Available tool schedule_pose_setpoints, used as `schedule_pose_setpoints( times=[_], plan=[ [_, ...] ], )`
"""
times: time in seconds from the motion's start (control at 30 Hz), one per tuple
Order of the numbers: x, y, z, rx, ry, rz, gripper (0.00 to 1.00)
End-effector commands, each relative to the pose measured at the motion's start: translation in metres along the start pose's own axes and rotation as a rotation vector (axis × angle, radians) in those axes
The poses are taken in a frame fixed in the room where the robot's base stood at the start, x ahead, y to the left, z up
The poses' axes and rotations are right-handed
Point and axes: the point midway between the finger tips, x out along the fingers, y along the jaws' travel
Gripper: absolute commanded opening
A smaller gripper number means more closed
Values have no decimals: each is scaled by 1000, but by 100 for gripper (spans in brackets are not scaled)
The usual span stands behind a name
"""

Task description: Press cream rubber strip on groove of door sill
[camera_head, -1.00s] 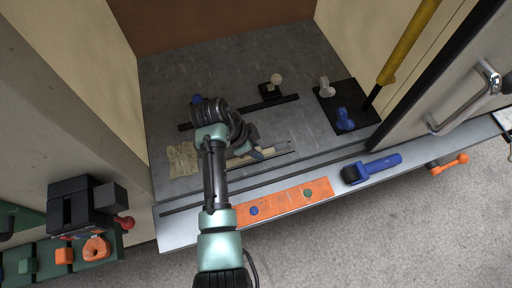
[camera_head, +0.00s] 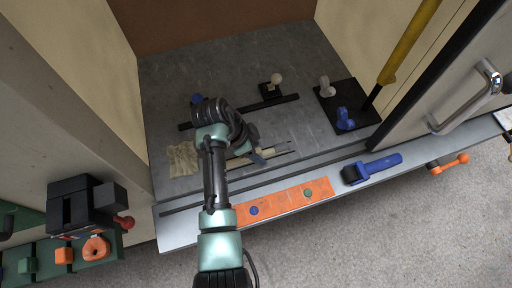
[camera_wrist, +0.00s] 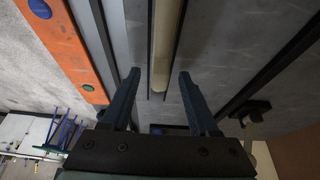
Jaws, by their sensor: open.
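The cream rubber strip (camera_wrist: 165,45) runs lengthwise between my fingertips in the wrist view, away from the camera. It lies along a dark-edged groove (camera_wrist: 150,60), but I cannot tell how deep it sits. Contact with the sill cannot be told.
An orange strip (camera_head: 285,202) with round spots lies along the sill's front edge, beside a blue-handled tool (camera_head: 372,168). A black rail (camera_head: 270,103) with a knobbed block is behind the strip. A crumpled cream cloth (camera_head: 183,160) lies left. A yellow pole (camera_head: 408,45) stands right.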

Motion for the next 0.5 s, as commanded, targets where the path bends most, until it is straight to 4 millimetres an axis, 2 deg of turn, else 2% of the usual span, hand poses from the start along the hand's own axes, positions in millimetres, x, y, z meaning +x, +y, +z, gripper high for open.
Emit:
schedule_pose_setpoints(
  times=[0.13,0.23,0.5],
  plan=[
    [-5,0,0,0,0,-1,61],
    [-17,-1,0,-1,1,-3,61],
    [-76,-2,0,1,1,-7,61]
  ],
)
